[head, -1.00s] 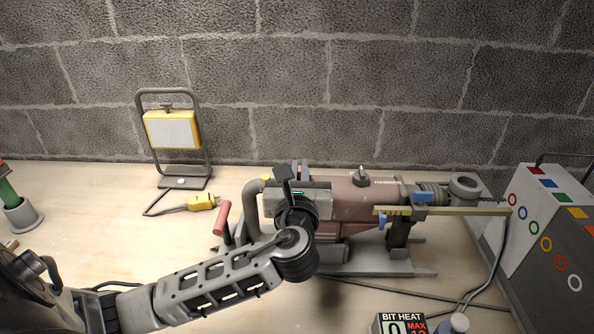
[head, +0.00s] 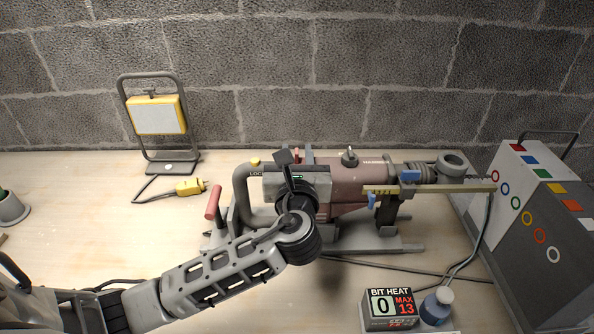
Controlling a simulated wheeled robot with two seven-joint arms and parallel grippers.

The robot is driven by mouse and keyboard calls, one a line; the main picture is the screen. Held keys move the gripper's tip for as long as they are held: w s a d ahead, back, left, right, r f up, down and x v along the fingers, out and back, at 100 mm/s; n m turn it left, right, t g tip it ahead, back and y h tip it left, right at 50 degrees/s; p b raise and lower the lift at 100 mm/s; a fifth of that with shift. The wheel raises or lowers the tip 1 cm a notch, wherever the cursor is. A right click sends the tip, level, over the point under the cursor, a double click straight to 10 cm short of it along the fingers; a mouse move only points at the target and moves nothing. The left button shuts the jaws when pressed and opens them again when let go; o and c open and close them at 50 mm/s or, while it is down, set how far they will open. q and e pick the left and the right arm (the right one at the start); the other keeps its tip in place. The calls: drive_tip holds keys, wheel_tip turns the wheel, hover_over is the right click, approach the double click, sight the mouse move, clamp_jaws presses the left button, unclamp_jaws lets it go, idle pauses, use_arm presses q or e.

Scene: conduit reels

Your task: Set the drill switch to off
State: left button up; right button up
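The drill (head: 345,190) is a dull red machine lying on a grey stand in the middle of the bench, with a chuck at its right end. A grey D-shaped handle (head: 241,192) and a red side grip (head: 213,203) are at its left end. A small dark knob (head: 349,157) stands on top of the body. My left gripper (head: 287,165) is at the drill's left rear, and its wrist covers part of the body. Its fingers are dark and foreshortened, so their opening does not show. The drill switch cannot be made out. My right gripper is out of view.
A bit heat display (head: 390,305) reads 0, max 13, beside a blue bottle (head: 437,305). A grey box with coloured rings (head: 530,205) stands at the right. A work lamp (head: 157,115) and yellow plug (head: 190,187) are at the back left.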

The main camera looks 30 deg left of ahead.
use_arm(q)
drive_tip(key=b+v, duration=0.1)
drive_tip(key=v, duration=1.4)
drive_tip(key=shift+s, duration=0.3)
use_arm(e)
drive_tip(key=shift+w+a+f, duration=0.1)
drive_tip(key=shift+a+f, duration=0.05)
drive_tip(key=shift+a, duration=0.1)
use_arm(q)
drive_tip(key=shift+d, duration=0.1)
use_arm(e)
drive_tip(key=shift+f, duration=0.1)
use_arm(q)
drive_tip(key=shift+s, duration=0.1)
